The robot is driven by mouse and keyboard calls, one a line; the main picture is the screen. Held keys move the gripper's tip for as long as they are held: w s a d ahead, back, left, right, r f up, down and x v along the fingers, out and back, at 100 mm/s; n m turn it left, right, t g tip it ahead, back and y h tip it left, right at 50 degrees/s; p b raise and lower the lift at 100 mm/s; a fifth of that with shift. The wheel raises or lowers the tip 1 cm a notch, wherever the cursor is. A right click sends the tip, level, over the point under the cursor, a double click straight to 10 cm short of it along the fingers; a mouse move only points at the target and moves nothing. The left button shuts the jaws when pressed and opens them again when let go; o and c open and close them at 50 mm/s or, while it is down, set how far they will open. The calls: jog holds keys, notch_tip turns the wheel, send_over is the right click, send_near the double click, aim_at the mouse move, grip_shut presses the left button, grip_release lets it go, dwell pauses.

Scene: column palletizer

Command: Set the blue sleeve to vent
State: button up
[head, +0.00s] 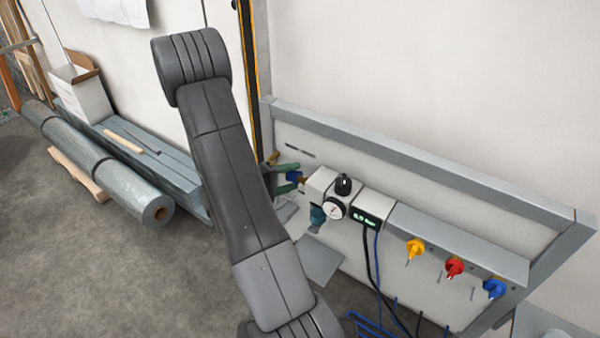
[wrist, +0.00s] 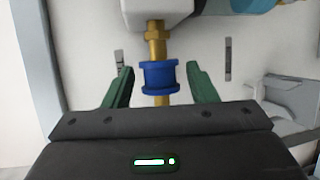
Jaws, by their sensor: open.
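The blue sleeve (wrist: 160,76) is a short flanged collar on a brass fitting (wrist: 154,42), upright in the wrist view. In the head view the blue sleeve (head: 293,176) is small and partly hidden, at the left end of the regulator unit. My gripper (wrist: 161,72) is open, with one green finger on each side of the sleeve and a visible gap on both sides. In the head view my gripper (head: 289,177) is partly hidden behind my arm. I cannot tell whether the sleeve is at vent.
A black knob (head: 343,185), a round gauge (head: 333,208) and a lit display (head: 366,220) stand right of the sleeve. Yellow (head: 415,248), red (head: 455,266) and blue (head: 494,289) valve handles are farther right. Wrapped rolls (head: 100,165) lie on the floor at left.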

aim_at(292, 177)
jog(key=shift+x, duration=1.05)
jog(key=shift+w+d+f+p, duration=0.1)
jog(key=shift+w+d+p, duration=0.2)
jog(key=shift+d, duration=0.35)
